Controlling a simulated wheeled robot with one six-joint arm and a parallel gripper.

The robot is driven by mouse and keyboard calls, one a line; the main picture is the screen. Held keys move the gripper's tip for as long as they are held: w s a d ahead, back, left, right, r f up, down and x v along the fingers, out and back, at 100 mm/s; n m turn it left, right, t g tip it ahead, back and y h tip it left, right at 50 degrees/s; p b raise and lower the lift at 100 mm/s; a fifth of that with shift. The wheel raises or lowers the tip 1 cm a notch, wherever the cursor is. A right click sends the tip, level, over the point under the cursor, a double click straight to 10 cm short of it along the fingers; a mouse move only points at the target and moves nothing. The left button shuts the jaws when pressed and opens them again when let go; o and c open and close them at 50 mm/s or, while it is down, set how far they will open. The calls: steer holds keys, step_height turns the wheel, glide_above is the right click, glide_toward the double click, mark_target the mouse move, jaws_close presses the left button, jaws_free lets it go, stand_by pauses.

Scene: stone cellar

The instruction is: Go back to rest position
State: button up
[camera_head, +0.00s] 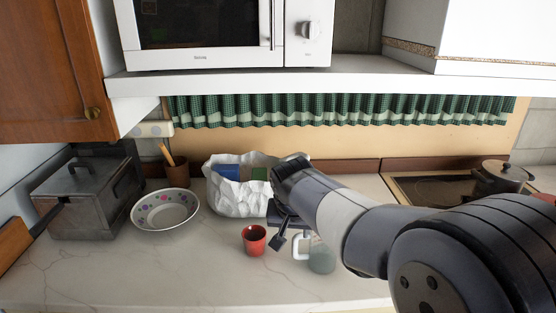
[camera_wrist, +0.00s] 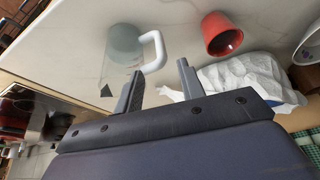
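My gripper (camera_head: 285,236) hangs over the worktop, close above and between a red cup and a grey-green mug with a white handle. In the wrist view my gripper (camera_wrist: 158,80) has its two fingers spread apart with nothing between them. The red cup (camera_head: 255,241) stands upright on the worktop, left of my gripper; it also shows in the wrist view (camera_wrist: 222,36). The mug (camera_head: 322,258) stands to the right, partly behind my arm in the head view. Its body (camera_wrist: 122,45) and handle are beyond the fingers in the wrist view, apart from them.
A crumpled white basket (camera_head: 230,197) with blue and green items stands just behind my gripper. A floral bowl (camera_head: 165,211), a metal box (camera_head: 85,200) and a utensil pot (camera_head: 177,174) are left. A shelf (camera_head: 230,82) with a microwave (camera_head: 210,40) overhangs. A pot (camera_head: 505,175) sits on the hob.

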mark_target(295, 246)
steer(key=x, duration=1)
steer(key=shift+f, duration=0.4)
steer(key=shift+r+p, duration=0.15)
steer(key=shift+p, duration=0.2)
